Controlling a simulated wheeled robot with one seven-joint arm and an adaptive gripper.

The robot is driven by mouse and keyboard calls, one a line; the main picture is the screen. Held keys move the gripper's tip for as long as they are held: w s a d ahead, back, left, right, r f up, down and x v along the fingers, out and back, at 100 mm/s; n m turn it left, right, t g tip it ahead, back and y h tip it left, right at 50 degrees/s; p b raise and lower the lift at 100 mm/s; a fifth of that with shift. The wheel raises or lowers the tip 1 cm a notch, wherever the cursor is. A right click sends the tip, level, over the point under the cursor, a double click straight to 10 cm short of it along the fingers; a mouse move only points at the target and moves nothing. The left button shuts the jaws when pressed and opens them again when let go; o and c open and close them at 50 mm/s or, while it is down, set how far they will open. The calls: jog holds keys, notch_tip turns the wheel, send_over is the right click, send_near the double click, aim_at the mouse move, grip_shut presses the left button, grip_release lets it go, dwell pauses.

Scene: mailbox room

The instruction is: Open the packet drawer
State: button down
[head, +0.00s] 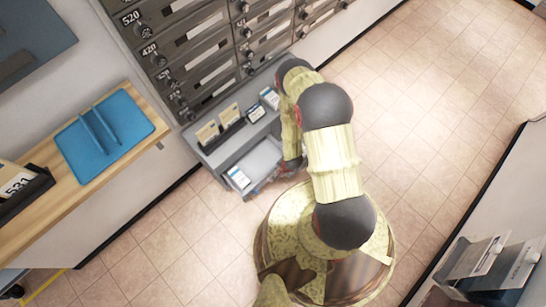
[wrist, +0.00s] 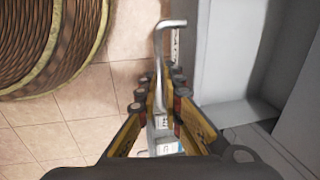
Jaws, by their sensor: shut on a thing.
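The packet drawer (head: 262,162) is a grey drawer low in the cabinet under the mailboxes. In the head view it stands out from the cabinet, with a white packet (head: 239,178) showing inside at its left. The drawer's bent metal handle (wrist: 158,50) runs between my fingers in the wrist view. My gripper (wrist: 159,92) is shut on this handle. In the head view my arm hides most of the gripper and the handle. Packets (wrist: 166,146) with labels show beyond the fingers in the wrist view.
Card holders (head: 230,115) and small boxes stand on the cabinet top (head: 215,152). Numbered mailboxes (head: 205,50) line the wall above. A wooden shelf (head: 90,185) with a blue tray (head: 135,120) is at left. The tiled floor (head: 170,245) in front is clear.

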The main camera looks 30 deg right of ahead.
jog(key=shift+s+d, duration=0.3)
jog(key=shift+s, duration=0.6)
jog(key=shift+s+d, duration=0.3)
jog(key=shift+s, duration=0.6)
jog(key=shift+s+d, duration=0.3)
jog(key=shift+s, duration=0.6)
jog(key=c, duration=2)
grip_release()
jog(key=shift+o, duration=0.4)
notch_tip(320, 180, up, 12)
jog(key=s, duration=0.2)
jog(key=shift+d, duration=0.35)
jog(key=shift+f, duration=0.1)
